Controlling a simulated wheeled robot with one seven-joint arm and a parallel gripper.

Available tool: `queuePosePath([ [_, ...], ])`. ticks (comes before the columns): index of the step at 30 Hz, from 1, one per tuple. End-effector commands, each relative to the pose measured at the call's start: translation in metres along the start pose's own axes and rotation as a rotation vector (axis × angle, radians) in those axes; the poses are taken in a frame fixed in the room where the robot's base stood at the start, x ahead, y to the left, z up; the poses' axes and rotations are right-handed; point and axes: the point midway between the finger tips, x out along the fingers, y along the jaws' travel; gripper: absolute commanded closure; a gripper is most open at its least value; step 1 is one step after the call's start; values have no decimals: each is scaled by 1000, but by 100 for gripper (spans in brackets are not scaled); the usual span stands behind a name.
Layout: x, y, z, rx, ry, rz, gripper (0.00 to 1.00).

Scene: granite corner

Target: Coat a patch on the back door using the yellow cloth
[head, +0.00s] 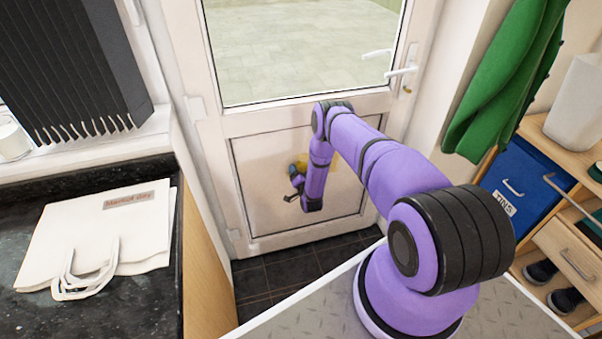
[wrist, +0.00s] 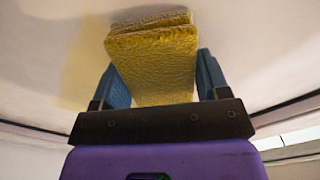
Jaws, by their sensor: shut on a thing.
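The back door (head: 262,183) is white, with a glass pane above and a framed lower panel. My arm reaches down to the lower panel, and my gripper (head: 298,171) is in front of it. In the wrist view my gripper (wrist: 158,88) is shut on the yellow cloth (wrist: 155,65), a folded pad between two blue fingers. The cloth's far end is at the white panel surface (wrist: 50,60) and looks to be touching it. In the head view only a small bit of the yellow cloth (head: 302,163) shows; the rest is hidden by my gripper and arm.
A black counter (head: 25,215) with a white bag (head: 100,230) lies at the left. The door handle (head: 402,72) sticks out at the right. A green garment (head: 505,85) hangs right of the door, above a blue bin (head: 525,180) and wooden shelves. Dark floor tiles (head: 300,265) lie below the door.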

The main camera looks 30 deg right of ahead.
Motion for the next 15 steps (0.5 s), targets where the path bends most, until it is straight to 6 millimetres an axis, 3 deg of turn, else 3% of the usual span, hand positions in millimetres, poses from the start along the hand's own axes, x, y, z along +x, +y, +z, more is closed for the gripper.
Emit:
queuePosePath([
  [15, 1, -17, -23, 0, 1, 0, 50],
])
